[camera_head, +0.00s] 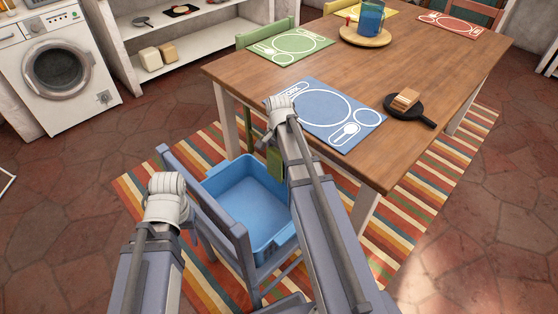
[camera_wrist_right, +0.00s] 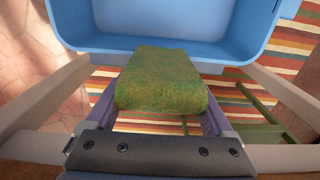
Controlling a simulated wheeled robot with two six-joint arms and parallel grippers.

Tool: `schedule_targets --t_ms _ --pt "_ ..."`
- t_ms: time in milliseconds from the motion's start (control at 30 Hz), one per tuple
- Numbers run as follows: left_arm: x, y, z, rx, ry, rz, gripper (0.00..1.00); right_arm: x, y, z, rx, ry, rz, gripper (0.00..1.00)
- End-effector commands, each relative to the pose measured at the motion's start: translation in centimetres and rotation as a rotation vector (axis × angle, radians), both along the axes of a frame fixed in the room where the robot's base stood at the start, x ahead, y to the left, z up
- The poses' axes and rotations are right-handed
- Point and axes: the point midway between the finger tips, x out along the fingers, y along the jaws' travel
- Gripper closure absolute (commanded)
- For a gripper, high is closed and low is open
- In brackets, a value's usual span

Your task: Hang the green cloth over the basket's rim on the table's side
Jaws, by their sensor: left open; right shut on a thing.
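The blue basket (camera_head: 251,199) stands open and empty on a chair beside the wooden table (camera_head: 402,72). The green cloth (camera_wrist_right: 162,80) is a fuzzy, folded pad. My right gripper (camera_wrist_right: 164,108) is shut on it, and in the right wrist view it overlaps the basket's rim. I cannot tell whether they touch. In the head view the cloth (camera_head: 275,164) hangs at the basket's table side, partly hidden by my right arm. My left gripper (camera_head: 167,208) is by the chair's back, away from the cloth; its fingers are mostly hidden.
The chair's back (camera_head: 222,226) rises at the basket's near left side. A striped rug (camera_head: 143,194) covers the floor below.

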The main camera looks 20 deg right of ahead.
Motion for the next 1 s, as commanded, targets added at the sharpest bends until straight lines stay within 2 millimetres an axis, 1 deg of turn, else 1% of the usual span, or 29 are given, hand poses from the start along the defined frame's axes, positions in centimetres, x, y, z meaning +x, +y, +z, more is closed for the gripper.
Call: schedule_targets --t_ms 33,1000 --pt "0.0 0.0 -0.7 0.0 0.0 0.0 0.5 0.0 0.0 -0.7 0.0 0.0 0.0 0.68" --pt "0.0 0.1 -7.1 0.006 -0.002 -0.002 0.5 0.0 0.0 -7.2 0.0 0.0 0.0 0.68"
